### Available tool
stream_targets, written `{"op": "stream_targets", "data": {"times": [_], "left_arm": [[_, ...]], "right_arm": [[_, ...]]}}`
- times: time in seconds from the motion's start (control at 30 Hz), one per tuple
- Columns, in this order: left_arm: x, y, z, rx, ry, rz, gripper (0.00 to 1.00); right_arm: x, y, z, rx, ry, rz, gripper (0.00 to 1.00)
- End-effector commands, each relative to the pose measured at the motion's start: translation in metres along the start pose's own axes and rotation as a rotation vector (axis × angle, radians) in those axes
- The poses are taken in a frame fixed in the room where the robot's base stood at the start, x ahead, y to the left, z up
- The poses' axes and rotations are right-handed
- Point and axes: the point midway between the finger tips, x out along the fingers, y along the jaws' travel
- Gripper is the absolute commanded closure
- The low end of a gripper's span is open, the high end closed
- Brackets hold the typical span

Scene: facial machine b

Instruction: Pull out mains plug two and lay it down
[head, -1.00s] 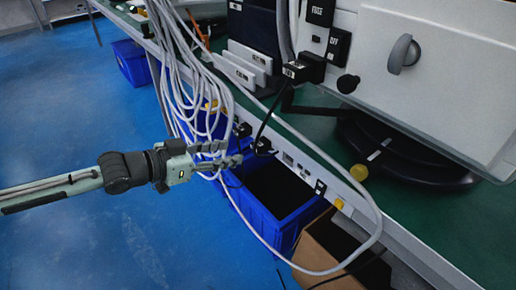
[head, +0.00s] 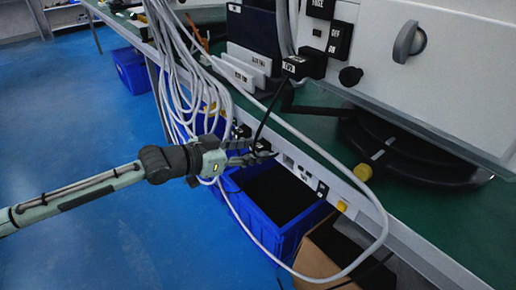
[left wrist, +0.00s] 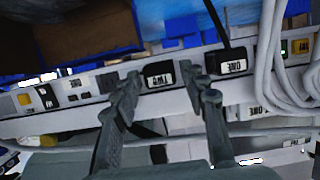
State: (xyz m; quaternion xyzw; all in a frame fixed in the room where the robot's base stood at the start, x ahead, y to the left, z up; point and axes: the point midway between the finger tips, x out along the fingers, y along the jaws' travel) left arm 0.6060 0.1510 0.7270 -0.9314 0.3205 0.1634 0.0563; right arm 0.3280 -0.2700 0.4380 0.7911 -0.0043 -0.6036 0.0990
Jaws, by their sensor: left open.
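Mains plug two (left wrist: 160,75) is a black plug with a white label, seated in the power strip (left wrist: 85,105). In the head view the plug (head: 262,146) sits on the strip along the bench edge. My left gripper (left wrist: 161,78) is open in the left wrist view, with one finger on each side of plug two. I cannot tell whether the fingers touch it. In the head view the left gripper (head: 250,156) reaches the strip from the left. Mains plug one (left wrist: 232,62) sits beside it, outside the right finger. My right gripper is not in view.
Grey cables (head: 175,75) hang in a bundle over the bench edge near the gripper, and one loops below the strip. A blue crate (head: 285,235) and a cardboard box (head: 315,262) stand underneath. The white machine (head: 440,80) stands on the green bench top.

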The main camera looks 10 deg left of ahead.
Motion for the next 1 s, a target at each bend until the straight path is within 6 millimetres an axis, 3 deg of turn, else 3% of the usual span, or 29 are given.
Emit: {"op": "stream_targets", "data": {"times": [0.27,0.9,1.0], "left_arm": [[0.0008,-0.0002,0.0004,0.000,-0.001,0.000,0.57],[0.0006,-0.0001,0.0004,0.000,-0.001,0.000,0.97],[0.0006,-0.0001,0.0004,0.000,-0.001,0.000,1.00]], "right_arm": [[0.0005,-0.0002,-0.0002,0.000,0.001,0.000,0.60],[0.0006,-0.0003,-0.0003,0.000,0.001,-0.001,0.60],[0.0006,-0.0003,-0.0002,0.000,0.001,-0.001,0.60]]}}
